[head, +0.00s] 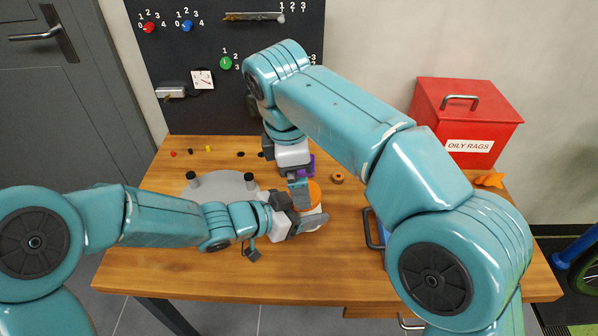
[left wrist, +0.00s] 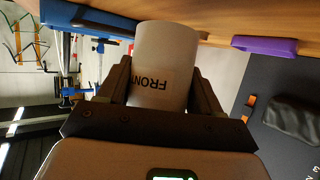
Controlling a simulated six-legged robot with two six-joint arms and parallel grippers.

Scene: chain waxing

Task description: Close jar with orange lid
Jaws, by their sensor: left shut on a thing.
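A white jar marked "FRONT" (left wrist: 165,65) stands between the two fingers of my left gripper (left wrist: 165,92), which is shut on it. In the head view the left gripper (head: 308,228) is at the middle of the table, and a bit of the white jar shows beside it. The orange lid (head: 315,194) shows just above the white jar in the head view; whether it is seated on the jar cannot be told. My right gripper (head: 299,190) points down at the left edge of the orange lid and partly covers it. Whether its fingers are open or shut is not clear.
A purple item (head: 309,164) lies behind the lid, with a small brown ring (head: 337,177) to its right. A grey plate with black pegs (head: 222,184) is at left. A red "OILY RAGS" bin (head: 466,122) stands at the right rear.

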